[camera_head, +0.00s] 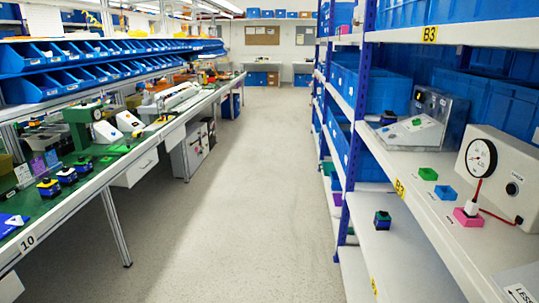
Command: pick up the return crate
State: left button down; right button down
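I cannot tell which container is the return crate, and no label naming it is readable. Several blue crates stand on the shelving to the right, among them one on the middle level (385,92), one at the upper edge (405,14) and one at the right (500,100). Neither of my grippers is in view.
A long green-topped workbench (105,165) with small devices and blue bins runs along the left. The shelf (420,185) on the right holds a gauge box (500,175) and small coloured trays. The grey aisle floor (245,180) between them is clear.

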aim_at(335, 183)
jog(key=i+u, duration=0.1)
jog(key=i, duration=1.6)
jog(key=i+z, duration=0.2)
jog(key=i, duration=0.25)
jog(key=i+j+z, duration=0.2)
jog(key=i, duration=0.2)
jog(key=i+j+z, duration=0.2)
jog(key=i, duration=0.25)
jog(key=i+j+z, duration=0.2)
jog(key=i, duration=0.2)
jog(key=i+j+z, duration=0.5)
jog(key=i+j, duration=0.1)
jog(key=i, duration=0.05)
